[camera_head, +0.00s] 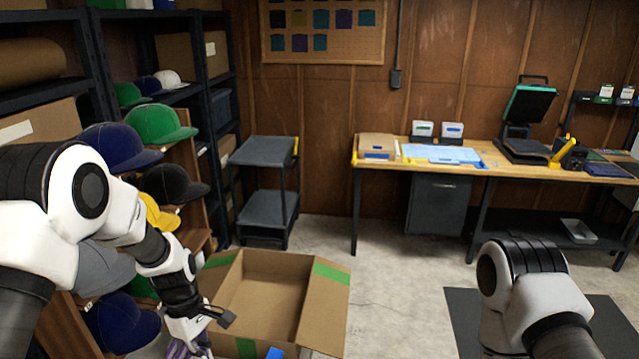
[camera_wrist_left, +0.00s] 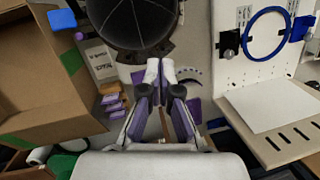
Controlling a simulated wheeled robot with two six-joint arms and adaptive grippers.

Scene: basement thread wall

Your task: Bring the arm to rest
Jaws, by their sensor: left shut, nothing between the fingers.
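My left arm comes in from the left in the head view, bent downward beside the cap shelf. Its gripper (camera_head: 193,350) is low in the picture, at the near left of the open cardboard box, partly cut off by the lower edge. In the left wrist view the gripper (camera_wrist_left: 166,68) shows its purple-sided fingers together, with nothing held between them. A black cap (camera_wrist_left: 130,22) lies just beyond the fingertips in that view. My right arm shows at the lower right of the head view; its gripper is out of view.
Several caps, including a green one (camera_head: 160,124), fill the left shelves. A grey cart (camera_head: 264,152) and workbench (camera_head: 400,172) stand behind. A blue hoop (camera_wrist_left: 277,38) is at the wrist view's right.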

